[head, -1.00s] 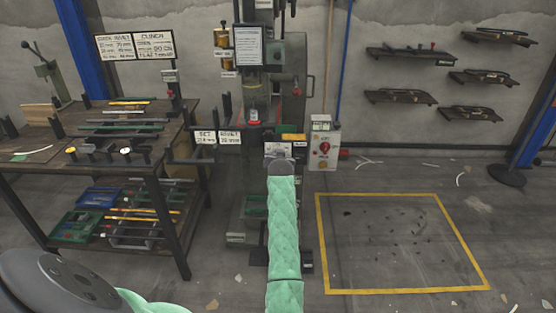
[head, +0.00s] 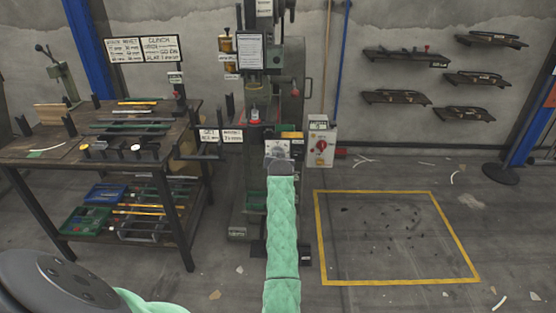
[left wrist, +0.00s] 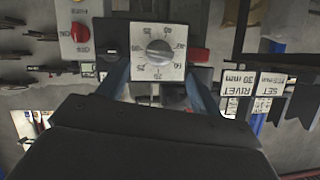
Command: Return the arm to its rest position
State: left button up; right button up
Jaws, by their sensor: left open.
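My left arm, in a green sleeve, reaches forward up the middle of the head view. Its gripper (head: 279,162) is in front of the rivet press (head: 271,85), seen from behind, so its fingers are hard to make out there. In the left wrist view the two fingers (left wrist: 158,72) stand apart with nothing between them. Beyond them is a white dial panel (left wrist: 159,50) with a grey knob, seen upside down. The fingers look apart from the knob, though the exact gap cannot be told. My right gripper is not in view.
A workbench (head: 165,158) with rods and fixtures stands left of the press. A control box with a red knob (head: 321,147) is at the press's right. Racks (head: 405,57) hang on the back wall.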

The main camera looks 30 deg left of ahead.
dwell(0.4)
pick_arm(q)
jog(key=s+d+r+g+h, duration=0.1)
jog(key=s+d+r+h, duration=0.35)
jog(key=d+r, duration=0.5)
jog(key=s+d+f+m+g+h, duration=0.1)
jog(key=s+d+f+m+h, duration=0.15)
jog(key=s+d, duration=1)
jog(key=s+d+f+m+g+h+p, duration=0.1)
jog(key=s+d+f+m, duration=0.1)
jog(key=s+d+f, duration=0.45)
jog(key=s+d+f+m+g+h, duration=0.1)
jog(key=s+d+f+m+g, duration=0.15)
jog(key=s+d, duration=0.7)
jog(key=s+f+g, duration=0.1)
jog(key=s+f, duration=0.4)
jog(key=s, duration=0.6)
jog(key=s+f+g, duration=0.2)
jog(key=s+f, duration=0.4)
jog(key=s, duration=0.6)
jog(key=shift+d+f+h+p, duration=0.25)
jog(key=shift+d+h+p, duration=0.05)
jog(key=shift+d+p, duration=0.05)
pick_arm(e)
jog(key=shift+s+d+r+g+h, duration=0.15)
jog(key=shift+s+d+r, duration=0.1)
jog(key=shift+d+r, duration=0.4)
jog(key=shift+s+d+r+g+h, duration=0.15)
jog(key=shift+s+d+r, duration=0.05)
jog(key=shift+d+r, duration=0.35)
